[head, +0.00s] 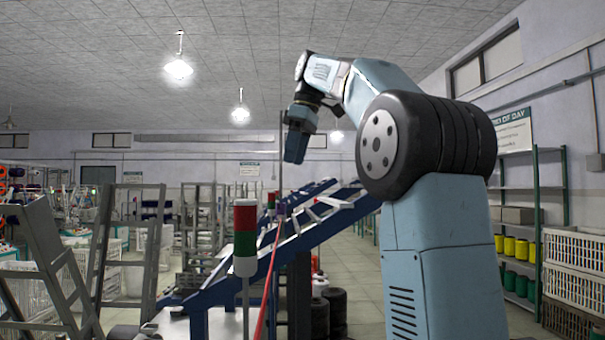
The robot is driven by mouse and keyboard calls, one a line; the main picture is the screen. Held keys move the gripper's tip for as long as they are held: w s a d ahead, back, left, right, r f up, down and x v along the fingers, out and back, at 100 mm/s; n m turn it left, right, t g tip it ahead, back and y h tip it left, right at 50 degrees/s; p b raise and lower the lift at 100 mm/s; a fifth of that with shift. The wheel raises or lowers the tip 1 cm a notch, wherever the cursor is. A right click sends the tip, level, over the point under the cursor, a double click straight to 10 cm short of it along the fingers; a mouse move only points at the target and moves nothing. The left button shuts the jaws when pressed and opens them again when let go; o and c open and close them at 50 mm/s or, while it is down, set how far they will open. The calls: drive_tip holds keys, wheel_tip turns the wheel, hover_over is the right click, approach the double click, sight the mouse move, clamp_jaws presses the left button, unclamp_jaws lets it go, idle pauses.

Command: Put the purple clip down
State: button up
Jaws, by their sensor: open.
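A small purple patch, which may be the purple clip (282,208), shows beside a thin upright rod at the blue sloped frame (310,233). It is too small to make out its shape or what it rests on. My arm reaches up and over, and its end with my gripper (294,161) hangs down above the sloped frame, higher than the purple patch and apart from it in the picture. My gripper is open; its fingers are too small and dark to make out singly. I see nothing held in it.
A red and green signal lamp (245,237) stands in front of the sloped frame. Grey metal racks (128,245) stand at left. At right are a shelf with yellow and green spools (515,247) and white crates (574,262). Open floor (352,265) shows behind the frame.

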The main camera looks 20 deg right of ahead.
drive_tip(key=s+a+f+m+t, duration=0.1)
drive_tip(key=s+f+m, duration=0.2)
drive_tip(key=s+f, duration=0.5)
drive_tip(key=s+a+f+m+t+h, duration=0.1)
drive_tip(key=s+f+m, duration=0.2)
drive_tip(key=s+f, duration=0.6)
drive_tip(key=s+a+f+m+t+h, duration=0.1)
drive_tip(key=s+f+m, duration=0.3)
drive_tip(key=s+f, duration=0.5)
wheel_tip(320, 180, down, 10)
drive_tip(key=shift+r+t, duration=0.1)
drive_tip(key=shift+t, duration=0.3)
drive_tip(key=shift+w, duration=0.1)
